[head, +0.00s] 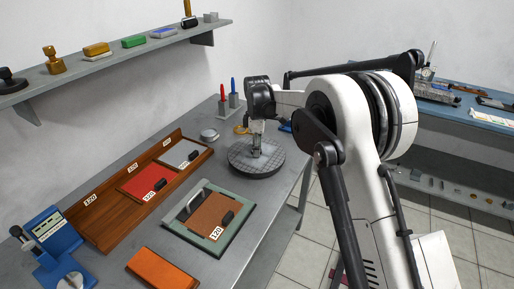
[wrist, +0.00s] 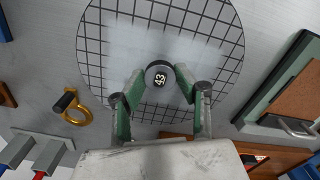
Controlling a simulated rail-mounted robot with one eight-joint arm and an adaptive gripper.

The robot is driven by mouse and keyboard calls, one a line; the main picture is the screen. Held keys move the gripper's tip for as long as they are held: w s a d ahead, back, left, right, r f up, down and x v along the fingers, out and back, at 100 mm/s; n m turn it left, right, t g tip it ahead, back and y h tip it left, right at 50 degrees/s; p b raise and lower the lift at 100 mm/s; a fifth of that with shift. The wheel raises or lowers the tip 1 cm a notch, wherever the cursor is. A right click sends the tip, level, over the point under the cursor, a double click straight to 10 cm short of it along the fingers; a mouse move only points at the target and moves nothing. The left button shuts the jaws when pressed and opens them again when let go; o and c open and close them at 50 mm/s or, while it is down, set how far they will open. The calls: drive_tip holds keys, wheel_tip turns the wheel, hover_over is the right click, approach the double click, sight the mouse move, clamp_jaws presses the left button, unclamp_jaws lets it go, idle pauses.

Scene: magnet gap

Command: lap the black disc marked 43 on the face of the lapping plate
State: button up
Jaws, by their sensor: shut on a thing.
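The black disc marked 43 (wrist: 162,72) shows in the wrist view with its white number facing up, over the near part of the round lapping plate (wrist: 205,25). My gripper (wrist: 161,83) has its green-padded fingers shut on the disc, one on each side. In the head view the dark gridded plate (head: 270,167) lies on the grey bench, and my gripper (head: 256,151) is low over its middle. The disc is hidden there. A pale, hazy band without clear grid lines crosses the plate. Whether the disc touches the plate is hard to tell.
A brass ring with a black handle (wrist: 75,107) lies beside the plate. A green-edged tray (head: 173,230) with a brown sheet and a wooden rack (head: 102,225) stand left. Red and blue pens in holders (head: 229,101) stand behind. The bench edge is close on the right.

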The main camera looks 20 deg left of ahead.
drive_tip(key=shift+f, duration=0.1)
drive_tip(key=o, duration=1.1)
drive_tip(key=shift+c, duration=0.3)
drive_tip(key=c, duration=0.4)
drive_tip(key=shift+r+p, duration=0.7)
drive_tip(key=shift+r, duration=1.6)
